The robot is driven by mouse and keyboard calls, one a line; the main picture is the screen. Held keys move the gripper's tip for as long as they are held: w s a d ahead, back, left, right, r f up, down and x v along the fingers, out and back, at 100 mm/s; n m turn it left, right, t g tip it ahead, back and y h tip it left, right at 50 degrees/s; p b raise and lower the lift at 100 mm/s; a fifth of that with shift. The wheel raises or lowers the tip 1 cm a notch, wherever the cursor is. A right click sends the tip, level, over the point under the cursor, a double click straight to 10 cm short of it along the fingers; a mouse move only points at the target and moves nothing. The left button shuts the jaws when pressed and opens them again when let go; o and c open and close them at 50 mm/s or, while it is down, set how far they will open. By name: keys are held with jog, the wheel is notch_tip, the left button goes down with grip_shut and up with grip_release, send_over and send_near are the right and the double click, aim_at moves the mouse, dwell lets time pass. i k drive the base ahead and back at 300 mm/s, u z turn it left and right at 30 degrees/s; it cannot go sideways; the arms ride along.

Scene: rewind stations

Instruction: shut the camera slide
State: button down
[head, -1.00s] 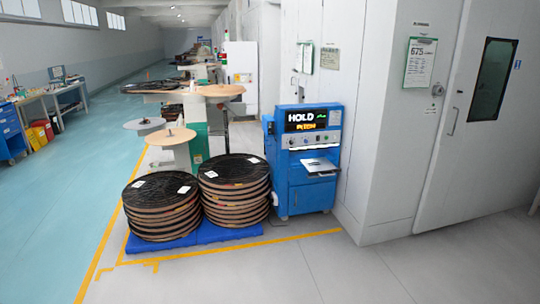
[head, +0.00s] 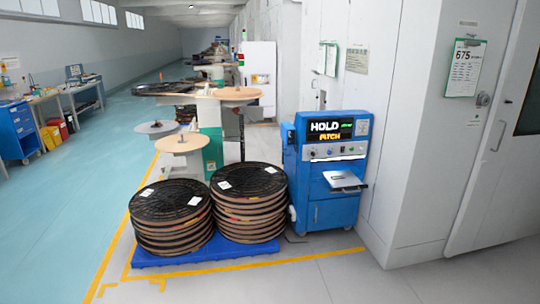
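A blue machine cabinet (head: 328,170) stands against the grey wall right of centre in the head view. Its dark display (head: 330,129) reads "HOLD" and "PITCH". A row of knobs or buttons (head: 335,151) sits below the display. A light grey plate or tray (head: 345,181) sticks out from the cabinet's front. I cannot tell from here whether this is the camera slide. My gripper is not in view.
Two stacks of black-topped reels (head: 172,215) stand on a blue pallet (head: 208,254) left of the cabinet. Yellow floor lines run around them. Rewind stations with round discs (head: 178,143) stand behind. The grey floor in front is clear.

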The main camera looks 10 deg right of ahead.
aim_at(343, 180)
jog(key=u, duration=0.15)
jog(key=i, duration=3.7)
jog(key=u, duration=0.05)
